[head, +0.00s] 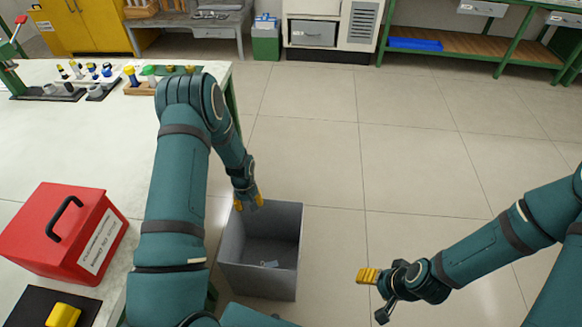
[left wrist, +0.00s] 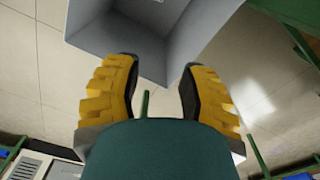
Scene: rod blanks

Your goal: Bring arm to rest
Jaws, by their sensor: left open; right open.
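My left gripper (head: 247,200) hangs at the far rim of the grey bin (head: 271,287) in the head view. In the left wrist view its two yellow-padded fingers (left wrist: 160,88) are spread apart with nothing between them. The bin's grey wall (left wrist: 135,40) shows just beyond the fingertips; I cannot tell whether they touch it. My right gripper (head: 372,296) is at the lower right over the floor, open, with nothing visible in it.
The white table (head: 150,130) on the left carries a red box (head: 66,232), a yellow block on a black mat (head: 63,314) and racks of small parts (head: 85,75). Cabinets and a green-framed bench (head: 470,45) stand at the back. The tiled floor between is clear.

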